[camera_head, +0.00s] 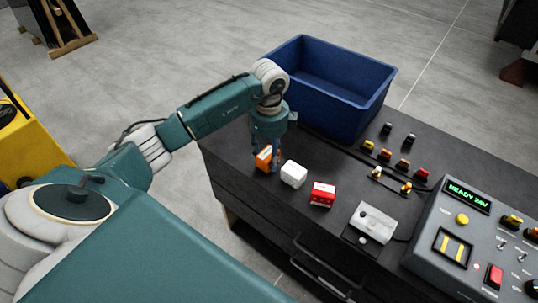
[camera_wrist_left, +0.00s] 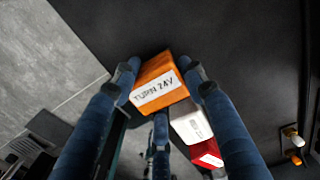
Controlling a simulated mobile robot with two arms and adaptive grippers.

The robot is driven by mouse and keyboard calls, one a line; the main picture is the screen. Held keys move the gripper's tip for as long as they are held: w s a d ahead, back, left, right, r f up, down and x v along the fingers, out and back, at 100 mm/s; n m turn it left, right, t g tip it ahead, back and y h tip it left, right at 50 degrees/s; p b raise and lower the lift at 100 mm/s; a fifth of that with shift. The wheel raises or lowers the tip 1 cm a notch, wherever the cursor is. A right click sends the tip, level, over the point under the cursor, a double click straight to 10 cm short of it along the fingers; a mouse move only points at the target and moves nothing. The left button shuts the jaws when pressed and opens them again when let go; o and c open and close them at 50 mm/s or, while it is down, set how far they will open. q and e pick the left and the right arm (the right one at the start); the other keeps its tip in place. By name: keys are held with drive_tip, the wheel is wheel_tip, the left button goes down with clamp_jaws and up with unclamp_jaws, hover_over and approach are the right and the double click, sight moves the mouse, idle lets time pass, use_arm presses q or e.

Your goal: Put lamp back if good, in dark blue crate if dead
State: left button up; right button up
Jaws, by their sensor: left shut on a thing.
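An orange block (camera_head: 264,157) stands at the left end of a row on the dark bench top; its white label reads "TURN 24V" in the left wrist view (camera_wrist_left: 158,82). My left gripper (camera_head: 267,160) points down and is shut on this block, with fingers on both sides. A white block (camera_head: 293,174) and a red block (camera_head: 322,194) stand beside it to the right. Several small lamps (camera_head: 385,154) with yellow, orange, red and dark parts stand in rows further right. The dark blue crate (camera_head: 361,108) is at the back of the bench and its visible inside looks empty. My right gripper is out of view.
A small pale metal fixture (camera_head: 372,222) sits near the front edge. A grey control panel (camera_head: 480,240) at the right has switches, buttons and a display reading "READY 24V". Bench top (camera_head: 325,155) is bare between the crate and the blocks.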

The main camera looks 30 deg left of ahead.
use_arm(q)
drive_tip(key=shift+f, duration=0.4)
drive_tip(key=shift+f, duration=0.1)
drive_tip(key=o, duration=1.2)
